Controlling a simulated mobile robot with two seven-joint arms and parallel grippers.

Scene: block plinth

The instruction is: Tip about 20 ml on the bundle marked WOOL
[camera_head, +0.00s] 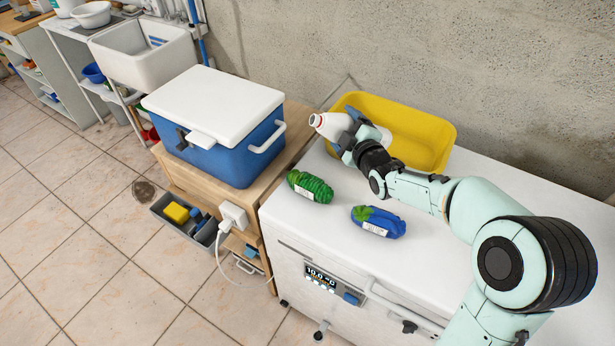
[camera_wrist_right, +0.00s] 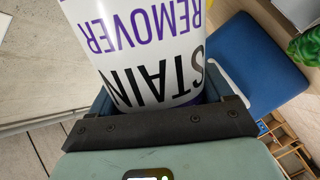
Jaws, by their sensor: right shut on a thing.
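A white bottle (camera_head: 333,125) with a red-ringed mouth is held over the white worktop, in front of the yellow tub. Its label reads STAIN REMOVER in the right wrist view (camera_wrist_right: 140,50). My right gripper (camera_head: 350,139) is shut on the bottle, which lies tilted well over, mouth to the left. A green bundle (camera_head: 310,187) and a blue bundle (camera_head: 378,222) lie on the worktop below, each with a white label too small to read. The green one also shows at the edge of the right wrist view (camera_wrist_right: 307,46). My left gripper is not in view.
A yellow tub (camera_head: 425,140) stands at the back of the white worktop (camera_head: 345,255). A blue cool box (camera_head: 225,150) with a white lid stands left on a wooden cabinet. A white plug unit (camera_head: 233,214) with a cable hangs at the cabinet's side.

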